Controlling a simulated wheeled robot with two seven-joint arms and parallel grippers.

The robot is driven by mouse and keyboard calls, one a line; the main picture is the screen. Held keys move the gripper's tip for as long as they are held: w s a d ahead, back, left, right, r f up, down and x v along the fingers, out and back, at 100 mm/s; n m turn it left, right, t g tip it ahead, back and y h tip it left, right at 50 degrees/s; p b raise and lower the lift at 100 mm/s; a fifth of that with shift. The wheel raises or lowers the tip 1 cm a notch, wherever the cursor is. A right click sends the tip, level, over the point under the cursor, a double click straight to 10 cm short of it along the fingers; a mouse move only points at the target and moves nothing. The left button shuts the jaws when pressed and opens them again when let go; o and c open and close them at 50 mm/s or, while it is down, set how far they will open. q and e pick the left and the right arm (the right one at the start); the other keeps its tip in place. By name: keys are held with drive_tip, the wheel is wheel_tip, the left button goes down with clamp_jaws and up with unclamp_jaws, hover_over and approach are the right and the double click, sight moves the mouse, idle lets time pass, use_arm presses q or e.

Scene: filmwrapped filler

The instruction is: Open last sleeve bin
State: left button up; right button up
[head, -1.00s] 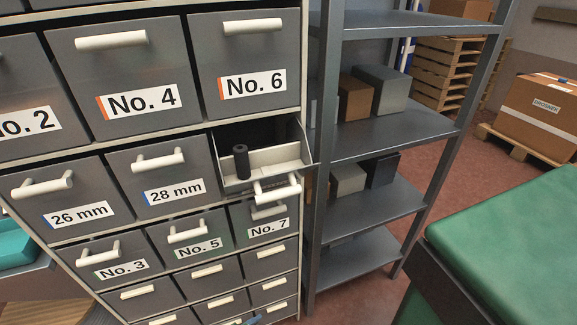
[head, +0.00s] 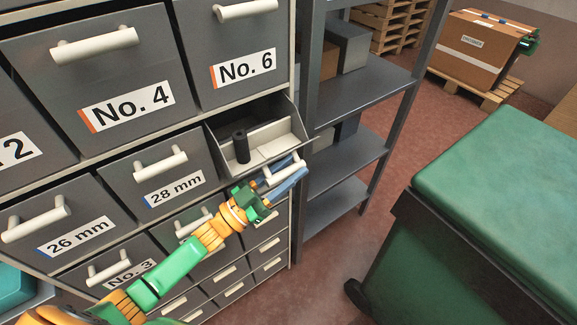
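The open grey sleeve bin (head: 272,136) is at the right end of the row with the 26 mm bin (head: 75,228) and the 28 mm bin (head: 170,185). It is pulled out, showing a pale divided inside with a black cylinder (head: 241,147) standing in the left part. My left gripper (head: 287,170) is at this bin's white handle, its blue fingers on either side of it and apart; contact is unclear. The bin's label is hidden.
Closed bins No. 4 (head: 100,85) and No. 6 (head: 235,45) sit above, smaller bins below. A grey shelf rack (head: 355,100) stands right of the cabinet. A carton (head: 475,50) stands on a pallet. Red floor lies between.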

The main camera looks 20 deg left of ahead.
use_arm(q)
clamp_jaws()
idle(1.4)
